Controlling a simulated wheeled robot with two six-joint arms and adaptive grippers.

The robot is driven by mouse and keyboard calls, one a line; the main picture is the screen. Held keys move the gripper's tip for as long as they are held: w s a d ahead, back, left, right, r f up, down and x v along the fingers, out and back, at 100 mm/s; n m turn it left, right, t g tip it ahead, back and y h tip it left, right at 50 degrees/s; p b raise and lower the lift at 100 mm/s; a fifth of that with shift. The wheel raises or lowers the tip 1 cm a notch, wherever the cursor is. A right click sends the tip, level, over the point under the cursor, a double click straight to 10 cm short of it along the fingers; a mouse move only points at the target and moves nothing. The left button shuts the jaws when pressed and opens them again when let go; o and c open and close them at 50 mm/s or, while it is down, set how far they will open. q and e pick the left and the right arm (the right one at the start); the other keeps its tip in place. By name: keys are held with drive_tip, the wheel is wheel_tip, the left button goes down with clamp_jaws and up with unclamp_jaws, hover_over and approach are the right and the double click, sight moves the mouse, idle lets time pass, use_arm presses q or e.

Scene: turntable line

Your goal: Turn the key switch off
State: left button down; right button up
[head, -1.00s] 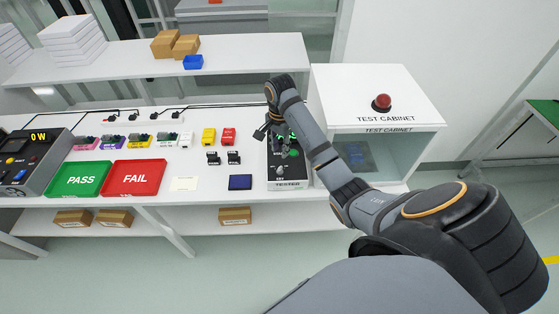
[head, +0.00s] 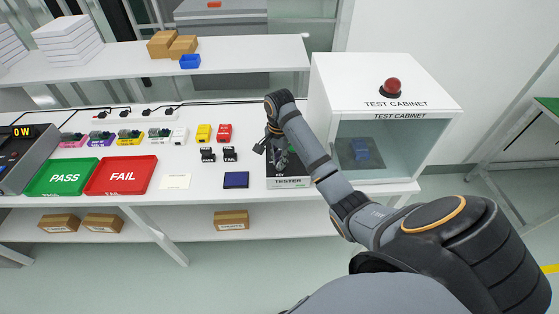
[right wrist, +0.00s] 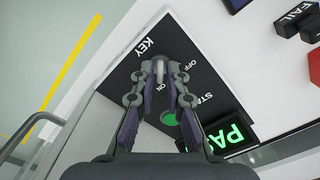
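The tester (head: 289,183) is a dark-topped box on the bench, left of the test cabinet. My right gripper (head: 279,165) is over it and covers most of its top in the head view. In the right wrist view the tester's panel (right wrist: 125,62) shows the labels KEY, OFF and ON, a green button (right wrist: 169,118) and a lit green PASS display (right wrist: 232,136). The key switch (right wrist: 160,71) shows as a small pale piece between my right fingertips (right wrist: 165,68). The fingers stand slightly apart around it; firm contact is not visible. My left gripper is out of view.
The test cabinet (head: 330,90) with a red lamp on top stands close right of my right arm. Green PASS (head: 62,178) and red FAIL (head: 121,176) trays lie to the left. A dark blue pad (head: 236,180) and small black parts lie left of the tester.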

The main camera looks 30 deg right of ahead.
clamp_jaws()
drive_tip(key=shift+r+p, duration=0.1)
drive_tip(key=shift+p, duration=0.4)
drive_tip(key=n+p, duration=0.8)
drive_tip(key=p, duration=0.3)
drive_tip(key=shift+r, duration=0.15)
drive_tip(key=n+p, duration=0.3)
drive_tip(key=n, duration=0.1)
drive_tip(key=shift+n+p, duration=0.4)
drive_tip(key=shift+f+n+p, duration=0.15)
drive_tip(key=shift+n+p, duration=0.35)
drive_tip(key=shift+n, duration=0.55)
drive_tip(key=shift+f+n+p, duration=0.15)
drive_tip(key=shift+n+p, duration=0.35)
drive_tip(key=shift+n, duration=0.55)
